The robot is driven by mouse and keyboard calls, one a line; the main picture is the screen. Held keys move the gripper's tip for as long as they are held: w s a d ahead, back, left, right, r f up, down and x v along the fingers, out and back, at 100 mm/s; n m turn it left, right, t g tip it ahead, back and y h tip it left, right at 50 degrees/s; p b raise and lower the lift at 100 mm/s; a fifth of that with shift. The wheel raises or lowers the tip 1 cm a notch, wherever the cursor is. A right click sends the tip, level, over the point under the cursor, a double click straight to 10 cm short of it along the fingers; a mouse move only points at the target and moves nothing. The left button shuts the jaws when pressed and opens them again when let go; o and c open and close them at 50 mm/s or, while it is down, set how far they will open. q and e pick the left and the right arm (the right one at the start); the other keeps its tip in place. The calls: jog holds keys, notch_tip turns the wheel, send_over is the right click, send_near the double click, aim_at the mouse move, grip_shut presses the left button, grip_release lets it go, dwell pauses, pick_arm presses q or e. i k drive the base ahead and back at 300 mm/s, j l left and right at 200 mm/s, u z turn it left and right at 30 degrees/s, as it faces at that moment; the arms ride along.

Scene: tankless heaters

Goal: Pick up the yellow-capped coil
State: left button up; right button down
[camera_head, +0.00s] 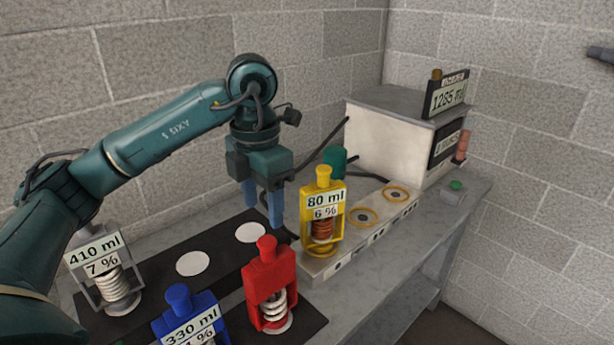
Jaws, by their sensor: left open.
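My right gripper is not in view.
Red (270,285), blue (190,318) and grey (104,275) coil units stand on the black mat (222,252). Two empty white circles (193,263) lie on it. The heater base (384,225) has two free ringed spots. A large box (395,135) with displays stands behind.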

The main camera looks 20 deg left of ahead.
aim_at(324, 198)
jog(key=k, duration=1)
